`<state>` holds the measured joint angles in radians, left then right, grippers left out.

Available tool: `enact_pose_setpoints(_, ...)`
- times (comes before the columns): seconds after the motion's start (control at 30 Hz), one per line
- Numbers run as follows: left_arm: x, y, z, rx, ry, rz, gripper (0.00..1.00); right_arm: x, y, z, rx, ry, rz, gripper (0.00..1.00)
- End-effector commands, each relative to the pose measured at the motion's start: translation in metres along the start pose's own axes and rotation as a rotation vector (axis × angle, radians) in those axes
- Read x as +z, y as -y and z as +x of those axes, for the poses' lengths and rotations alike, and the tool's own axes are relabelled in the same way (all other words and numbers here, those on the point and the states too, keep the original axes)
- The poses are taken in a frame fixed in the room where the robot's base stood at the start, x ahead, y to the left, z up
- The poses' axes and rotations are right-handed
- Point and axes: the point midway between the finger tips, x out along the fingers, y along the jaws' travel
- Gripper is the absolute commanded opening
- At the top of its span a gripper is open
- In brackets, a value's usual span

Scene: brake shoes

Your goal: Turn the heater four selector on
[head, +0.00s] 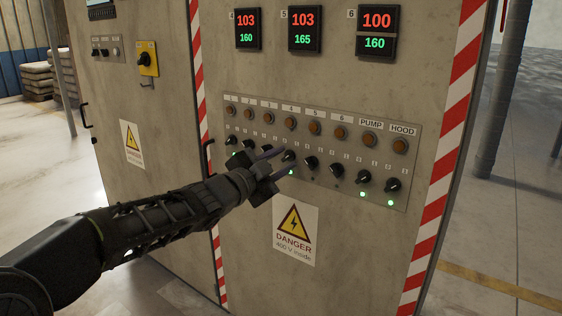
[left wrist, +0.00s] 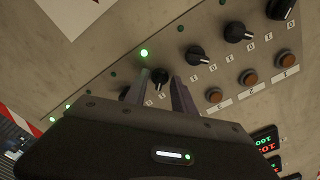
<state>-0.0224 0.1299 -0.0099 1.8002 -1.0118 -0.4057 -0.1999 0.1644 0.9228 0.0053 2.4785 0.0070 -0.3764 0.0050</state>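The heater four selector (head: 289,155) is a small black knob in the row under the numbered labels. It also shows in the left wrist view (left wrist: 158,76), between and just past my fingertips. The green lamp (head: 291,172) below it is lit, and it is bright in the left wrist view (left wrist: 144,53). My left gripper (head: 284,160) is at this knob, with its two fingers apart on either side of it. In the left wrist view the fingers (left wrist: 160,80) stand open with space around the knob; contact is not clear. My right gripper is not in view.
Neighbouring knobs sit close on both sides, such as heater five's (head: 310,162) and heater three's (left wrist: 197,55). Amber buttons (head: 314,128) line the row above. The pump lamp (head: 362,194) and hood lamp (head: 390,203) are lit. A danger sign (head: 295,232) is below.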

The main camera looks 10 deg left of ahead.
Motion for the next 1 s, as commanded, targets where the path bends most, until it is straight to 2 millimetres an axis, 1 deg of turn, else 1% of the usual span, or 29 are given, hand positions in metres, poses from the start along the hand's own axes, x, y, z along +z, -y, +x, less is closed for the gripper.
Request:
enact_pose_setpoints(0.23, -0.001, 0.000, -0.001, -0.001, -0.001, -0.001, 0.31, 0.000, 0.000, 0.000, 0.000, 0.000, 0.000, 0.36)
enact_pose_setpoints(0.33, -0.001, 0.001, -0.006, -0.001, 0.000, -0.001, 0.31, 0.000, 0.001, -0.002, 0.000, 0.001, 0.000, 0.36)
enact_pose_setpoints(0.47, -0.001, 0.002, -0.022, -0.002, 0.001, -0.001, 0.31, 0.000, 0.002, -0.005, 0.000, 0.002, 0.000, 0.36)
enact_pose_setpoints(0.6, -0.001, 0.003, -0.046, -0.002, 0.001, 0.000, 0.31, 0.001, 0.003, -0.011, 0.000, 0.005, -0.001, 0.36)
enact_pose_setpoints(0.73, -0.002, 0.002, -0.066, -0.002, 0.000, 0.000, 0.31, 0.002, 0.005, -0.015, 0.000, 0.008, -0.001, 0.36)
enact_pose_setpoints(0.83, -0.001, 0.002, -0.075, -0.002, 0.000, 0.000, 0.31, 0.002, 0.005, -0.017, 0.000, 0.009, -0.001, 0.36)
enact_pose_setpoints(1.0, 0.000, 0.000, -0.079, 0.000, 0.000, -0.001, 0.31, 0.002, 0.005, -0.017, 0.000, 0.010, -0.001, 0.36)
